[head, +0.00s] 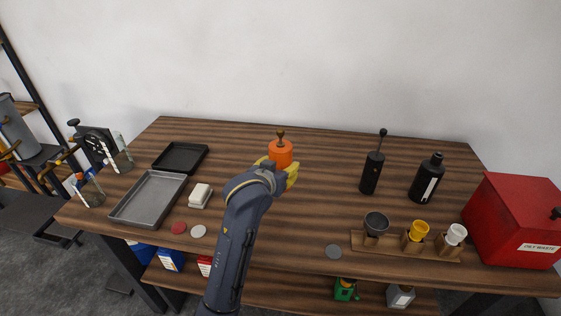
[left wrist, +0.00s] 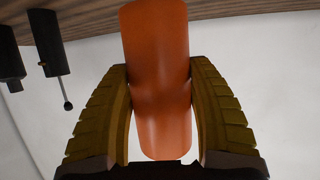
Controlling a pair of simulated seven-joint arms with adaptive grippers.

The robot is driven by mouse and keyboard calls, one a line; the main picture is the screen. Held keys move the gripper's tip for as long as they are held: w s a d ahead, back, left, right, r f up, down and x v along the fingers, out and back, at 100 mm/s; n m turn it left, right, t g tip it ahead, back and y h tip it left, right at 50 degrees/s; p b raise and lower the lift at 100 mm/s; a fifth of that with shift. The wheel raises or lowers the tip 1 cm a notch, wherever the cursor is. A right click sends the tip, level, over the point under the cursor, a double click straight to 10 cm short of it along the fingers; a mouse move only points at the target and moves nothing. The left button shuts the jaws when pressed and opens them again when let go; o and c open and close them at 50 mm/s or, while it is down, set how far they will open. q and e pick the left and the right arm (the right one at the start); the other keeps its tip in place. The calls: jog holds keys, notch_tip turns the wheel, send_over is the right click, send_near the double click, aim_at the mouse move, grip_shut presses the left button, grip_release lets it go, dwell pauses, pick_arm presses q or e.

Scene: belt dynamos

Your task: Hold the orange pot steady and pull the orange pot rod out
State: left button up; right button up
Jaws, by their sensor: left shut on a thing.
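The orange pot (head: 281,150) stands upright near the back middle of the table. The pot rod (head: 280,135), dark brown with a round knob, sticks up from its top. My left gripper (head: 277,167) is shut on the pot, with a yellow finger on each side of its body. In the left wrist view the orange pot (left wrist: 157,75) fills the space between the fingers of my left gripper (left wrist: 162,85), both touching its sides. The rod is out of sight there. My right gripper is in neither view.
A black pot with a rod (head: 371,172) and a black bottle (head: 427,178) stand to the right. A wooden rack (head: 392,247) holds several cups. A red waste bin (head: 513,220) is at the right edge. Grey (head: 149,199) and black (head: 180,157) trays lie left.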

pick_arm(q)
jog(key=shift+f, duration=3.5)
jog(key=shift+f, duration=0.75)
